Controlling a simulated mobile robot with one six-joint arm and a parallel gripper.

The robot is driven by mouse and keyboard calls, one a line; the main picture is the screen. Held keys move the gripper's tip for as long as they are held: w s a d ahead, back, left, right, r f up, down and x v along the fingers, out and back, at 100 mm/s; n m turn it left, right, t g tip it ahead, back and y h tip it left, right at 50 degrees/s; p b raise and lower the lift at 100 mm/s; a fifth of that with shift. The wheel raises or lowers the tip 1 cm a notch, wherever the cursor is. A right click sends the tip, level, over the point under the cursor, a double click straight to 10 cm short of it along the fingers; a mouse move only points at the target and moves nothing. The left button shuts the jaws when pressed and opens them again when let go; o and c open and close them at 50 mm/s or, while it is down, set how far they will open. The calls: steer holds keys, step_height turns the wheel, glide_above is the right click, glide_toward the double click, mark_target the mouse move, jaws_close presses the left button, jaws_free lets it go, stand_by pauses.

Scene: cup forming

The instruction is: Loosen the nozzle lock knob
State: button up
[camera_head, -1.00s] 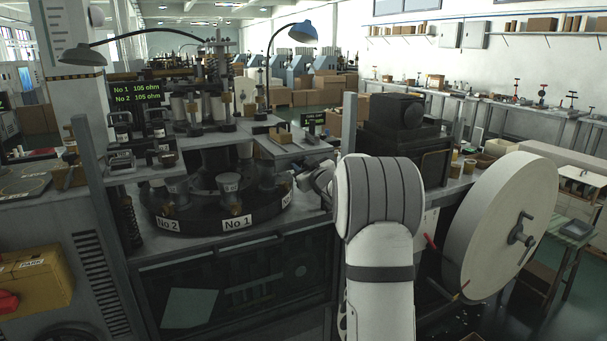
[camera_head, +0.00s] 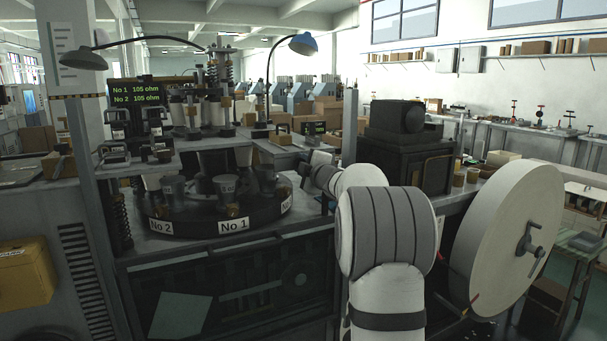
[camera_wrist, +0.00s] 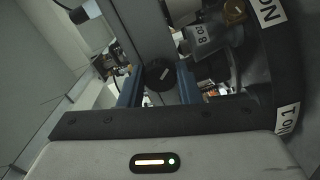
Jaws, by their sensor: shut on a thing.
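In the wrist view, a round black knob (camera_wrist: 160,71) with a short white mark on its face sits between the two blue fingers of my gripper (camera_wrist: 158,84). My gripper is shut on this knob. The knob lies in front of a grey upright post (camera_wrist: 148,28). In the head view, my white arm reaches forward to the right side of the cup machine, and it hides the knob and the fingertips.
A dark turntable (camera_head: 190,229) with metal cup moulds and labels "No 1" and "No 2" stands left of my arm. A large pale reel (camera_head: 495,240) with a crank is close on the right. A black boxy unit (camera_head: 393,145) stands behind my arm.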

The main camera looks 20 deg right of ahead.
steer(key=shift+f+n+b, duration=0.1)
steer(key=shift+n+b, duration=2.1)
steer(key=shift+n, duration=1.6)
steer(key=o, duration=1)
steer(key=shift+c, duration=0.2)
steer(key=s, duration=0.7)
steer(key=shift+s+d+b, duration=0.15)
steer(key=shift+s+b, duration=0.25)
steer(key=shift+b, duration=0.05)
